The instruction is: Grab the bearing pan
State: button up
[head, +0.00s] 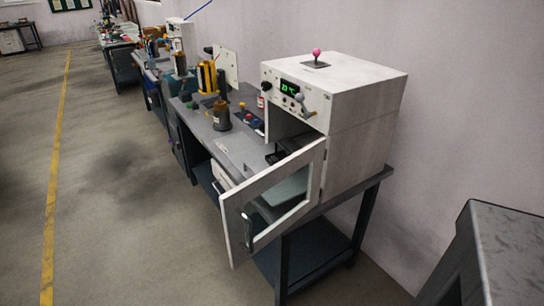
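I cannot pick out the bearing pan for certain. A small dark flat thing (277,156) shows at the opening of the white oven-like cabinet (356,127); it is too small and too covered to tell what it is. The cabinet's framed door (236,226) stands open toward the front, with a dark handle on it. The door and the cabinet's side wall hide most of the inside. My gripper is not in view.
The cabinet stands on a dark metal workbench (229,143) along the wall, with a brown container (221,116) and buttons on it. More benches recede at the back left. A grey block (503,250) is at the lower right. The floor at left is clear.

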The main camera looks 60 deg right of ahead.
aim_at(281, 154)
jog(key=i, duration=0.85)
jog(key=z, duration=0.05)
